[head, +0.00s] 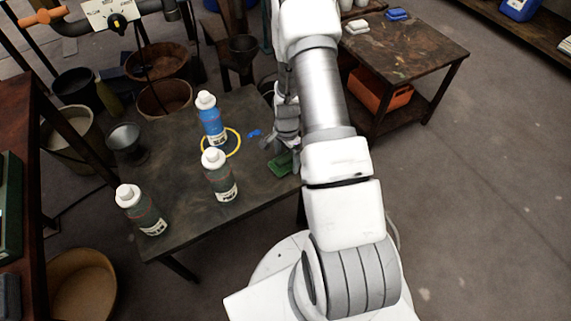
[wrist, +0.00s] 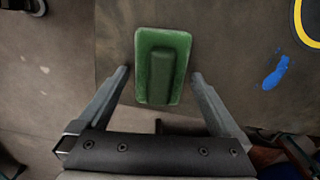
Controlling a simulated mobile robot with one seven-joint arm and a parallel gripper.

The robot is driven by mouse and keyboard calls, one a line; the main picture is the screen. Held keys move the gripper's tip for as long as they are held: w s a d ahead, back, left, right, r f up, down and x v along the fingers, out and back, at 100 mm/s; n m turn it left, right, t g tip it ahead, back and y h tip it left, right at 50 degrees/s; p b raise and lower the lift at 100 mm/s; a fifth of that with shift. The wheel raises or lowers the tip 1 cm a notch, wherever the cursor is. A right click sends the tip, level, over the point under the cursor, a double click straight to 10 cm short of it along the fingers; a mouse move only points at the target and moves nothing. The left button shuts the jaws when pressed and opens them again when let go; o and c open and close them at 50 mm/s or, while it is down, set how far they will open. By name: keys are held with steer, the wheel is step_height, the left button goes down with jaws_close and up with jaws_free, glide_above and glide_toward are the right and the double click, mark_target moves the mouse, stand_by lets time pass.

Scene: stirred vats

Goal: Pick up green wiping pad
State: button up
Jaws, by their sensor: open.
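The green wiping pad (head: 281,164) lies on the dark table (head: 185,215) near its right edge, partly hidden by my arm in the head view. In the wrist view the pad (wrist: 144,68) is a green rectangle with a raised grip along its middle. My gripper (wrist: 160,72) is open, with one finger on each side of the pad's near part. The fingers look apart from it. I cannot tell the height of the fingertips above the table. In the head view my gripper (head: 277,146) is small and partly hidden behind my arm.
A blue bottle (head: 213,122) stands in a yellow ring on the table, with a blue smear (head: 254,133) beside it. Two dark bottles, one nearer the middle (head: 221,177) and one at the left (head: 143,212), stand there too. A metal funnel (head: 125,142) is at the left edge.

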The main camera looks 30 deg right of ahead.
mark_target(289, 158)
steer(key=c, duration=1.2)
steer(key=shift+r, duration=0.1)
steer(key=shift+c, duration=0.2)
steer(key=shift+r+p, duration=0.35)
steer(key=shift+r, duration=0.15)
steer(key=r, duration=0.1)
steer(key=r+p, duration=0.1)
steer(key=r, duration=0.2)
steer(key=shift+s+d+p, duration=0.2)
steer(key=shift+s+p, duration=0.1)
steer(key=shift+p, duration=0.1)
steer(key=s+d+r+p, duration=0.3)
steer(key=s+d+r, duration=0.3)
steer(key=s, duration=0.2)
steer(key=shift+s+d, duration=0.25)
steer(key=shift+s, duration=0.15)
